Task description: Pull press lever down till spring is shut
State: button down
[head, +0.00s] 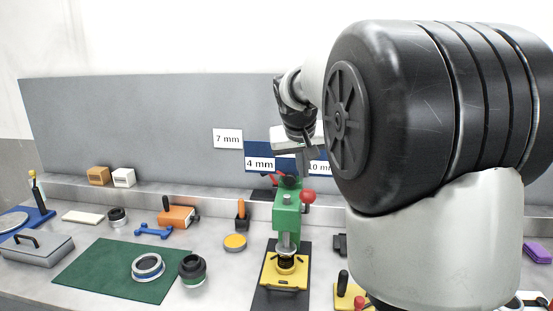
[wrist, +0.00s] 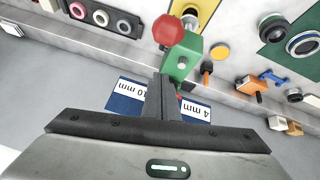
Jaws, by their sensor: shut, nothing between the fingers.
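The green press (head: 287,212) stands on a yellow base plate (head: 284,277) at the bench's middle. Its red ball knob (head: 308,196) sits at the upper right of the green head; the lever rod is mostly hidden. A dark round part sits under the ram; I cannot make out the spring. My gripper (head: 307,147) is shut and empty, above and behind the press. In the wrist view my gripper (wrist: 162,78) has its closed fingers pointing toward the red ball knob (wrist: 168,30) and the green press (wrist: 182,60), apart from the knob in the picture.
Signs reading 7 mm (head: 227,139) and 4 mm (head: 260,163) stand behind the press by the grey back panel. A yellow-topped tin (head: 235,242) and a green mat (head: 110,272) with rings lie left. My arm hides much of the right side.

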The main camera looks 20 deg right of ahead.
aim_at(306, 205)
jog(key=shift+s+f+b, duration=0.1)
jog(key=shift+s+f, duration=0.2)
jog(key=shift+f, duration=0.4)
jog(key=shift+s+f+b, duration=0.1)
jog(key=shift+s+f, duration=0.25)
jog(key=shift+f, duration=0.4)
jog(key=shift+s+f+b, duration=0.1)
jog(key=shift+s+f, duration=0.2)
jog(key=shift+f, duration=0.4)
jog(key=shift+f, duration=0.15)
